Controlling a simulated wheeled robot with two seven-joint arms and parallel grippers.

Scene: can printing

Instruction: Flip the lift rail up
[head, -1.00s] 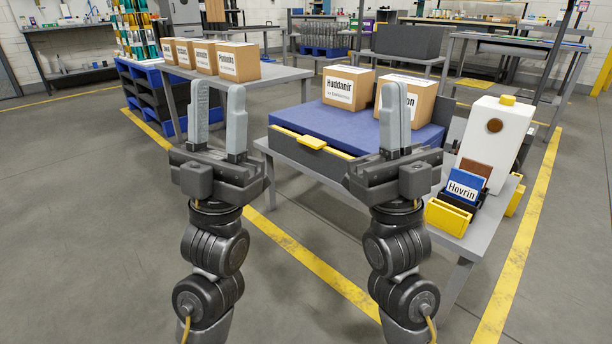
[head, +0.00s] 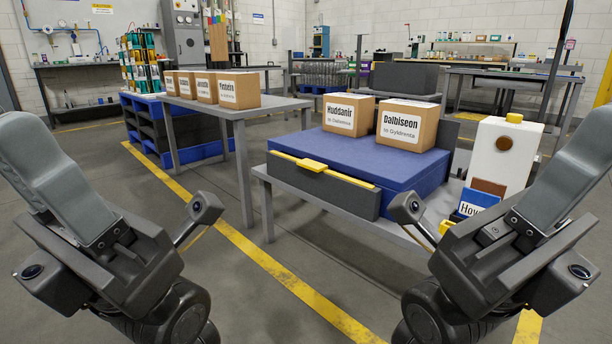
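The rail (head: 322,188) is a dark panel with a yellow top strip along the front edge of a blue-topped platform (head: 330,150). A yellow handle (head: 312,165) sits at the middle of the strip. The rail's top lies slightly below the blue surface. My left gripper (head: 28,145) is large at the lower left, empty and well clear of the rail. My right gripper (head: 590,140) is at the right, also empty, in front of the table's right side. Each gripper's fingers are seen nearly edge-on, so their gap is not clear.
Two labelled cartons, Huddanir (head: 348,116) and Dalbiseon (head: 405,125), stand on the platform. A white dispenser (head: 503,155) and a blue card (head: 475,203) are at its right. A grey table (head: 240,107) with several cartons stands behind left. The floor before the rail is free.

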